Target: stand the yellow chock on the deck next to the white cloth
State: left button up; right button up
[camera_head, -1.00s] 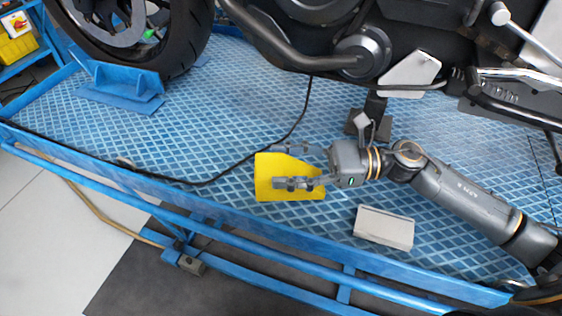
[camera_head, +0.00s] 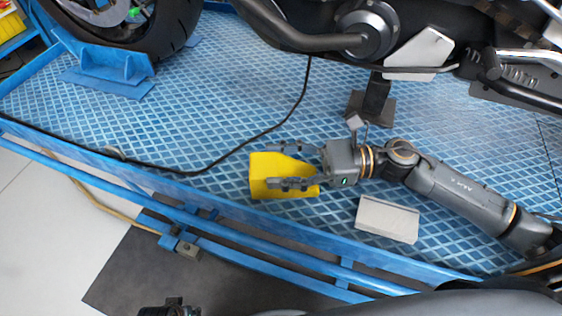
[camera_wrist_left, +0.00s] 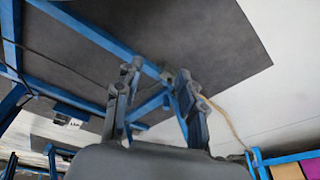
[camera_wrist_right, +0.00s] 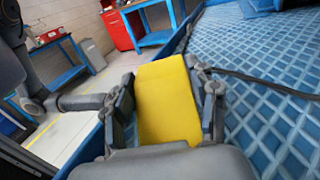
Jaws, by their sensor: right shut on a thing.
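My right gripper (camera_head: 292,167) is shut on the yellow chock (camera_head: 262,172), with one finger along each side. The chock also fills the middle of the right wrist view (camera_wrist_right: 166,100). It is over the blue deck (camera_head: 215,120), left of the white cloth (camera_head: 388,219); I cannot tell whether it touches the deck. The cloth looks like a flat, folded off-white block and lies apart from the chock, below my right forearm. My left gripper (camera_wrist_left: 157,85) is open and empty, its fingers apart, over the floor outside the deck. Only its tip shows at the bottom of the head view.
A black cable (camera_head: 235,157) crosses the deck left of the chock. A grey stand foot (camera_head: 371,107) is behind my right wrist. The motorcycle hangs over the back; its wheel sits in a blue chock (camera_head: 108,72). A blue rail (camera_head: 215,221) edges the deck.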

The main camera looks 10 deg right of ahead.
jog(key=o, duration=1.5)
pick_arm(q)
jog(key=shift+r, duration=0.2)
pick_arm(e)
jog(key=shift+r, duration=0.1)
jog(key=shift+r, duration=0.1)
jog(key=d, duration=0.3)
jog(key=s+d, duration=0.1)
jog(key=d, duration=0.3)
jog(key=s+d, duration=0.1)
jog(key=d, duration=0.2)
jog(key=shift+d+b, duration=0.15)
jog(key=shift+b, duration=0.2)
pick_arm(q)
jog(key=shift+w+r, duration=0.25)
jog(key=shift+r, duration=0.75)
pick_arm(e)
jog(key=shift+s+d, duration=0.2)
jog(key=shift+d, duration=0.55)
